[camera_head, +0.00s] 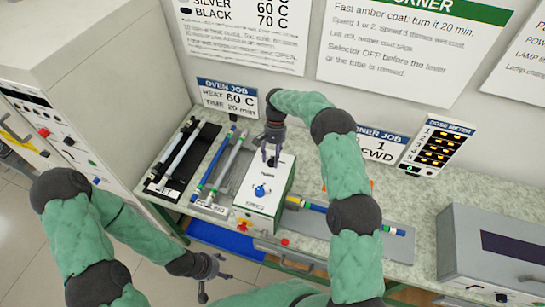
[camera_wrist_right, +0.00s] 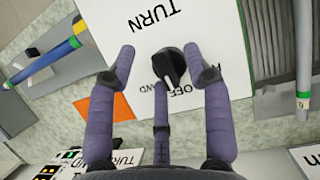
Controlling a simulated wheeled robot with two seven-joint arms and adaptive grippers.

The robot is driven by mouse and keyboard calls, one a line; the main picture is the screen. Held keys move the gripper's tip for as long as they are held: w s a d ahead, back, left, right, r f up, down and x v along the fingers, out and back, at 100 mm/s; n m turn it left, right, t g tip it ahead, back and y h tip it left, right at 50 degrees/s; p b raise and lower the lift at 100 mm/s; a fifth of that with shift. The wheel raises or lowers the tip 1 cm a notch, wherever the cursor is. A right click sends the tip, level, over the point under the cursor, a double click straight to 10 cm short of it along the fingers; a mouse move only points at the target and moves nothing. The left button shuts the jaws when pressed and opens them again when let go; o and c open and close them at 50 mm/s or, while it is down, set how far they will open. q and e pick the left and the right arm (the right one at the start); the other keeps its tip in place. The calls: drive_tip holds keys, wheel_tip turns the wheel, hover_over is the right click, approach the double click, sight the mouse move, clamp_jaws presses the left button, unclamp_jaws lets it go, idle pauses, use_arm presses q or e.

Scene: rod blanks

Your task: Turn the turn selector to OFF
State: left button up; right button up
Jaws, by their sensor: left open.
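The turn selector (camera_wrist_right: 170,66) is a black knob with a pale pointer line on a white panel marked TURN, in the right wrist view. Its pointer end faces the partly hidden OFF label; its exact setting is unclear. My right gripper (camera_wrist_right: 160,52) is open, with fingers on either side of the knob and visible gaps. In the head view my right gripper (camera_head: 271,155) is over the far end of the white and green control box (camera_head: 257,212), hiding the selector. My left gripper (camera_head: 220,284) is open and empty, low in front of the bench.
A blue speed knob (camera_head: 261,190) is on the box's near end. Rods lie in the black rack (camera_head: 168,184) and beside it at left. A rod with blue and green bands (camera_head: 312,206) extends right of the box. A grey case (camera_head: 455,245) stands at right.

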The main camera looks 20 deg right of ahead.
drive_tip(key=v, duration=1.2)
drive_tip(key=shift+c, duration=0.3)
